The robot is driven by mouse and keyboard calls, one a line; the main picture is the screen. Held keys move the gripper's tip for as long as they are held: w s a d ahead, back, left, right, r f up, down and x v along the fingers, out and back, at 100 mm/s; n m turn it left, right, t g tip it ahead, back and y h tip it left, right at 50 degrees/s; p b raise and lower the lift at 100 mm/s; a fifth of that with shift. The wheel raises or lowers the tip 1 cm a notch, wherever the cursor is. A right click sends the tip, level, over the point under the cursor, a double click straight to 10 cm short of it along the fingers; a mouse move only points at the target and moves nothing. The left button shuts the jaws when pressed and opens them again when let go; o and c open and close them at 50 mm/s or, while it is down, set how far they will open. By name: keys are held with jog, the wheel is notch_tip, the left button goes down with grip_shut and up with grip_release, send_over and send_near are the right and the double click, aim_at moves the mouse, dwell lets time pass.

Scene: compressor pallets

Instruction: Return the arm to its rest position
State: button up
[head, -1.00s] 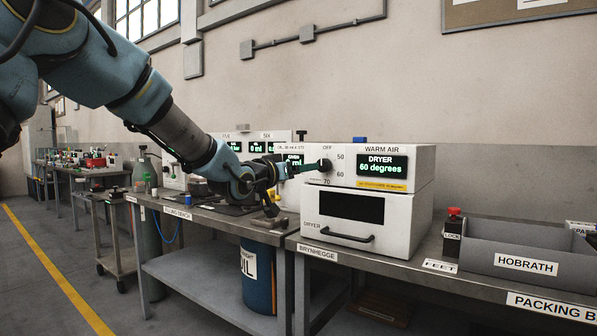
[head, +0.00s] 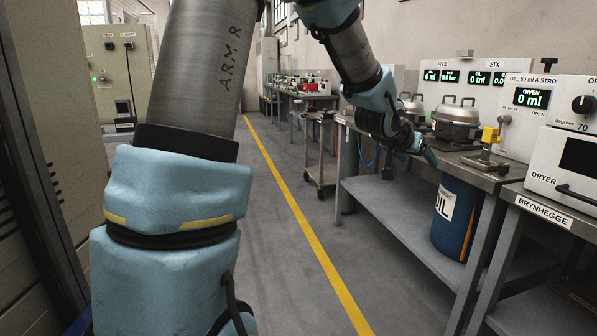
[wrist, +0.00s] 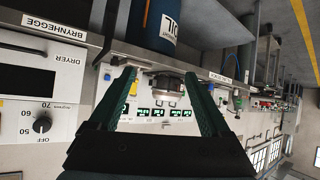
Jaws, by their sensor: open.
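My gripper (head: 424,154) is in front of the filling bench, by its front edge, at about the height of its top. In the wrist view its two green fingers (wrist: 158,76) are spread wide with nothing between them. The wrist picture is upside down. My arm reaches from the top of the head view down to the gripper. The white dryer (head: 578,150) is at the right edge of the head view, apart from the gripper. Its dial (wrist: 42,124) shows in the wrist view.
The filling bench (head: 400,200) holds metal pots (head: 457,120) and a yellow-topped fitting (head: 489,142). A blue oil drum (head: 455,215) stands below. A cart (head: 318,150) stands farther back. The floor along the yellow line (head: 310,240) is clear. A grey cabinet (head: 50,110) stands left.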

jog(key=s+a+f+n+g+y, duration=0.1)
jog(key=a+f+n+y, duration=0.2)
jog(key=a, duration=0.6)
jog(key=s+a+f+y, duration=0.15)
jog(key=a+f, duration=0.25)
jog(key=a, duration=0.5)
jog(key=s+a+f+n+g+y, duration=0.2)
jog(key=s+a+f+g, duration=0.1)
jog(key=s+a, duration=0.5)
jog(key=s+a+f+n+g+y, duration=0.25)
jog(key=s+a, duration=0.35)
jog(key=a, duration=0.4)
notch_tip(320, 180, up, 12)
jog(key=p, duration=1.2)
jog(key=shift+w+d+h, duration=0.2)
jog(key=shift+w+h, duration=0.1)
jog(key=shift+h, duration=0.1)
jog(key=shift+c, duration=0.2)
